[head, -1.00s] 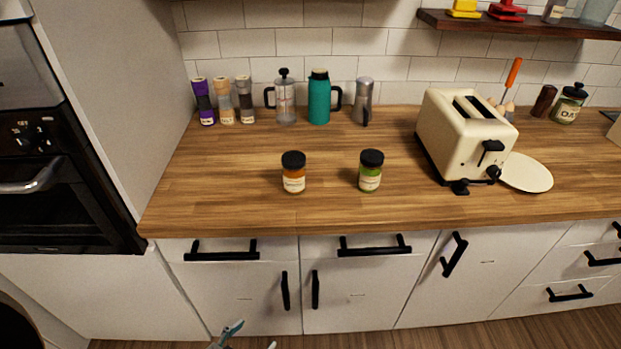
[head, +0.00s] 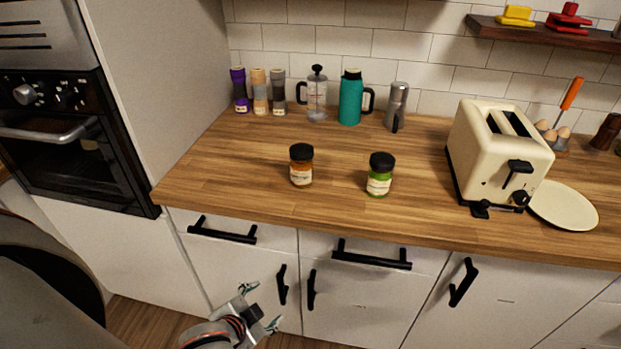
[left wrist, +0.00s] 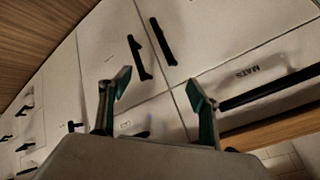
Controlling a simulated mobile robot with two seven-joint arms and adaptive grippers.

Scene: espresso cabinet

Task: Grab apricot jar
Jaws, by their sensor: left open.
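A small jar with orange-brown contents, a black lid and a pale label, which looks like the apricot jar (head: 301,166), stands upright near the counter's front edge. A similar jar with green contents (head: 380,175) stands to its right. My left gripper (head: 261,307) is open and empty, low in front of the white cabinet doors, below the counter top and apart from both jars. In the left wrist view its two fingers (left wrist: 160,98) are spread, with cabinet doors and black handles beyond. Neither jar shows in the left wrist view. My right gripper is not in view.
A cream toaster (head: 497,152) and a round pale plate (head: 563,205) stand to the right. The wood counter (head: 240,165) is clear around the jars.

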